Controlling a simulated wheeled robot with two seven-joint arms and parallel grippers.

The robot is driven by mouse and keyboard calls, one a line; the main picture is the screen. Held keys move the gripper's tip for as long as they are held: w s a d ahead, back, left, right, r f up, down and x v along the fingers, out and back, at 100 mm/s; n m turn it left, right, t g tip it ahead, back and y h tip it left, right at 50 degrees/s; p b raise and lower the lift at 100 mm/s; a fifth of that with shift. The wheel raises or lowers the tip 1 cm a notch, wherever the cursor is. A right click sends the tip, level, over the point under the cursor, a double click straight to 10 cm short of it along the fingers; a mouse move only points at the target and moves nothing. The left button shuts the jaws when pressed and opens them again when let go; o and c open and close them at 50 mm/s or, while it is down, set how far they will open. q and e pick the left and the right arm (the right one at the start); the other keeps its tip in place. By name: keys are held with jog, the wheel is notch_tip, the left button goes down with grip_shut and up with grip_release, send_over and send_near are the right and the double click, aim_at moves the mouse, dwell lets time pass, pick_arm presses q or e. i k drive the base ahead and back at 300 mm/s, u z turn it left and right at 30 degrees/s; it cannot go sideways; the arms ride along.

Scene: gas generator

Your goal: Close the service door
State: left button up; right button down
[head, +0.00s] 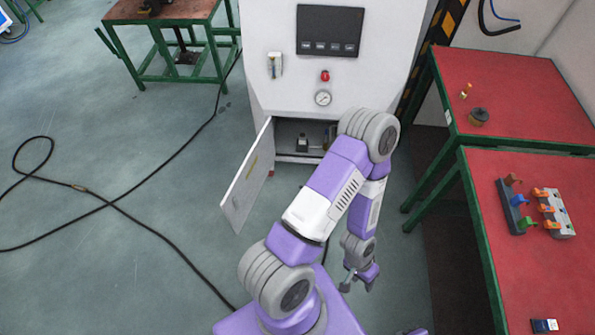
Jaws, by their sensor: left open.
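The service door (248,182) is a flat white panel low on the front of the white generator cabinet (276,88). It stands open, swung out to the left from the opening. The opening (291,131) shows a dark inside with small fittings, and my left arm hides its right part. My left gripper (357,284) is open and empty. It hangs below and to the right of the door, in front of the cabinet, and does not touch the door. My right gripper is not in view.
A black cable (118,204) loops over the floor at left. Two red-topped tables stand at right: the rear one (520,92) and the nearer one (495,235) with several coloured valves. A green-framed table (160,12) stands at back left. Floor left of the door is otherwise clear.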

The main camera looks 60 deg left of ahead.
aim_at(247, 185)
jog(key=z, duration=2.05)
jog(key=k, duration=2.85)
jog(key=u, duration=2.4)
jog(key=k, duration=1.05)
jog(key=u, duration=0.85)
jog(key=i, duration=0.95)
jog(key=z, duration=0.35)
